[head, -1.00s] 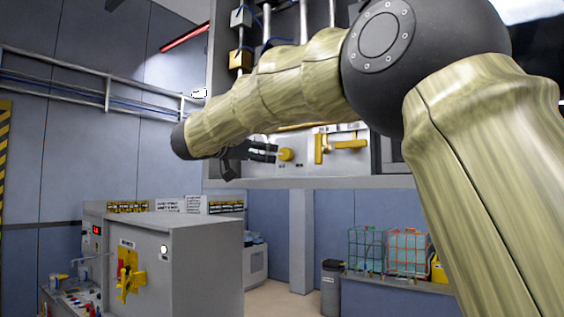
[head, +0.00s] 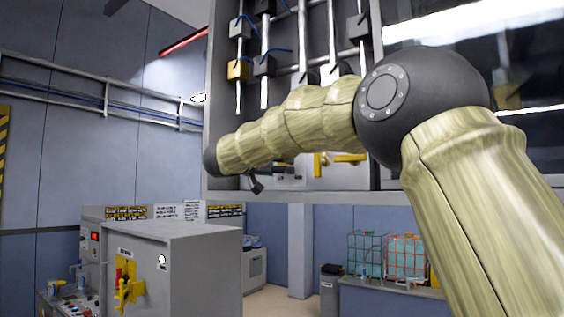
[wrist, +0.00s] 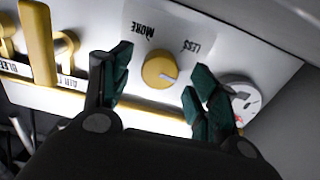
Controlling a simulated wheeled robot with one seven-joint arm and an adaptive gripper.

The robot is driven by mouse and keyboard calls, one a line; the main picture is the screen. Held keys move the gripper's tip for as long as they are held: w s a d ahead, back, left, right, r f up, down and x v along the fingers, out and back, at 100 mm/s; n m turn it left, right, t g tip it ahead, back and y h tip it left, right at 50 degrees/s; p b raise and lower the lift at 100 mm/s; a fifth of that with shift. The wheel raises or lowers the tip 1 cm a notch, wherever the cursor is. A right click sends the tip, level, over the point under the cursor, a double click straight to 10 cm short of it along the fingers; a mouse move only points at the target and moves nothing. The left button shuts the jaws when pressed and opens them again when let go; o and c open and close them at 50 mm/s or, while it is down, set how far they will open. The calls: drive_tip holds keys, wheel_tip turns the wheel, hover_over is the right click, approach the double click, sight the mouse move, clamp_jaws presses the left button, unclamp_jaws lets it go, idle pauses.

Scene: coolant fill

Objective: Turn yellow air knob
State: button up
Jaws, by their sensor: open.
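The yellow air knob (wrist: 160,71) is a round dial on a white panel (wrist: 108,22), with a pointer mark on its face. The words MORE and LESS are printed beside it and appear upside down in the wrist view. My gripper (wrist: 160,72) is open, with one dark green finger on each side of the knob in the picture. I cannot tell whether the fingers touch it or how far off they are. In the head view my arm hides the knob and most of the gripper.
Yellow lever handles (wrist: 38,42) stand left of the knob, and a white round gauge (wrist: 240,95) sits to its right. A yellow bar (wrist: 100,107) runs along the panel edge. In the head view, a grey cabinet (head: 195,250) with a yellow handle stands lower left.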

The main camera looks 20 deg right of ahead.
drive_tip(key=shift+p+x, duration=0.3)
drive_tip(key=shift+x, duration=0.8)
drive_tip(key=shift+c, duration=0.2)
drive_tip(key=c, duration=1)
